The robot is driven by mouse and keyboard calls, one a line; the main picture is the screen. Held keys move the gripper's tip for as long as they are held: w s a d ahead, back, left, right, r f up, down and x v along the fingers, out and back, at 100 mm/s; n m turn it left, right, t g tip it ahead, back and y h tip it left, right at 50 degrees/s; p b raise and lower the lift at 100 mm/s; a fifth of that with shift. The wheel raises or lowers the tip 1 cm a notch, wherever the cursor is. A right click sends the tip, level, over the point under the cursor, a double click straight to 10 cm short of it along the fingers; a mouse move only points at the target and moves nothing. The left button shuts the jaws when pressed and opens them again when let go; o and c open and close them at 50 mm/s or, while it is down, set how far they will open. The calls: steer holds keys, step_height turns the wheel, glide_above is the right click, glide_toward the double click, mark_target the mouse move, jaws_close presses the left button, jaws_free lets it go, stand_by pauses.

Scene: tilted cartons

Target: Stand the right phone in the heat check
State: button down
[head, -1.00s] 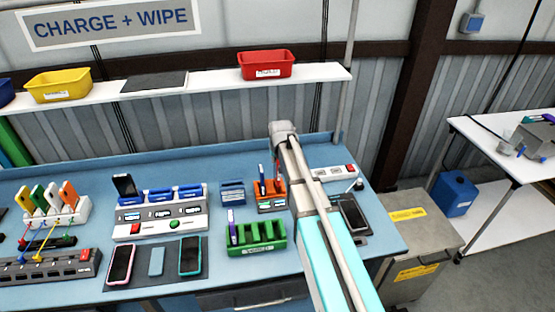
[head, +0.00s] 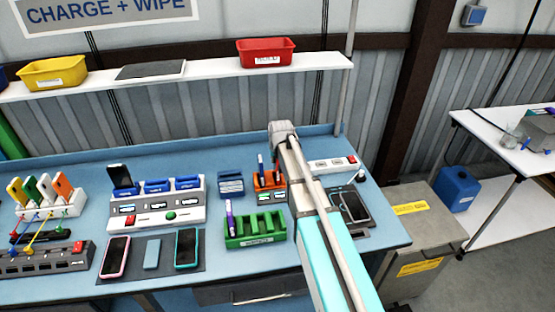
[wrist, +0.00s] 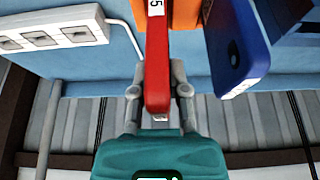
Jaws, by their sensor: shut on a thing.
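My gripper (wrist: 159,95) is shut on a narrow red phone (wrist: 157,62), seen edge-on with a white label. A blue phone (wrist: 237,50) with a lens and label stands tilted just right of it in the wrist view. An orange holder (wrist: 184,14) shows behind the red phone. In the head view the orange holder (head: 271,181) stands at the back of the bench, with a blue-white phone (head: 260,164) upright in its left side. My arm hides my gripper there. I cannot tell which fixture is the heat check, nor whether the red phone is clear of the holder.
A green slotted rack (head: 256,240) stands in front of the orange holder. A white charging station (head: 157,205) and a dark mat (head: 213,262) with phones lie left. A white power strip (head: 331,165) is behind my arm. A dark phone (head: 354,206) lies right.

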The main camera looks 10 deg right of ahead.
steer(key=shift+f+b, duration=0.5)
steer(key=shift+f, duration=0.15)
steer(key=shift+f, duration=0.25)
stand_by(0.8)
steer(key=c, duration=0.5)
jaws_free()
steer(key=shift+c, duration=0.2)
step_height(320, 180, up, 7)
steer(key=p, duration=0.6)
steer(key=shift+p, duration=0.3)
stand_by(0.6)
